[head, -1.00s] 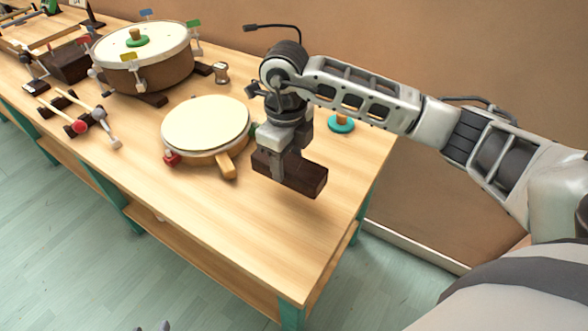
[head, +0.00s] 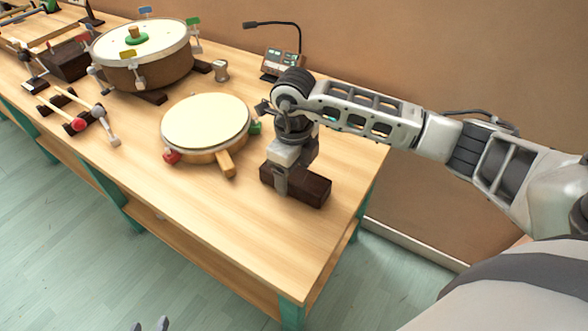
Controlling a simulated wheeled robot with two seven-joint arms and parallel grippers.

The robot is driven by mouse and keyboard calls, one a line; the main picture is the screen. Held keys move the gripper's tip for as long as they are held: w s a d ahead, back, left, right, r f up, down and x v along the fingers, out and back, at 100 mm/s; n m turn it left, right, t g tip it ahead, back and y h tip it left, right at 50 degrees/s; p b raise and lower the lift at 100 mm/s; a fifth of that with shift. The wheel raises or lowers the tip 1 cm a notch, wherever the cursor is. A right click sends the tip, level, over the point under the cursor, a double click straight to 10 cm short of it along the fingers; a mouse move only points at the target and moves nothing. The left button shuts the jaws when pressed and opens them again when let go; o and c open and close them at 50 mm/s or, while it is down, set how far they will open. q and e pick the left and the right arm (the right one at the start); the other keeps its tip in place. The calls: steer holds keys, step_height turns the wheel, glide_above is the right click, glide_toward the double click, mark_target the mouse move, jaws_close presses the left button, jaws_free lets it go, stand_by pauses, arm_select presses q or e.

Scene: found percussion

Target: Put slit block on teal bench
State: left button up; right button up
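The slit block, a dark brown wooden block (head: 312,188), is at the near right part of the light wooden bench top with teal legs (head: 250,245). My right gripper (head: 281,182) comes down over the block's left part, with one finger across its front face; the far finger is hidden. It is shut on the block. The block looks level and at the bench surface, though its underside contact is hard to see. My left gripper (head: 149,326) barely shows at the bottom edge, its two fingertips apart and empty, away from the bench.
A round cream-topped drum with a wooden handle (head: 206,124) lies left of the block. A larger drum (head: 141,55), mallets (head: 84,120) and a small device with a gooseneck (head: 279,64) stand farther back. Bench top in front of the block is clear.

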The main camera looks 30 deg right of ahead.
mark_target(294, 174)
steer(key=shift+r, duration=0.15)
step_height(294, 174, up, 12)
stand_by(0.6)
steer(key=shift+s, duration=0.1)
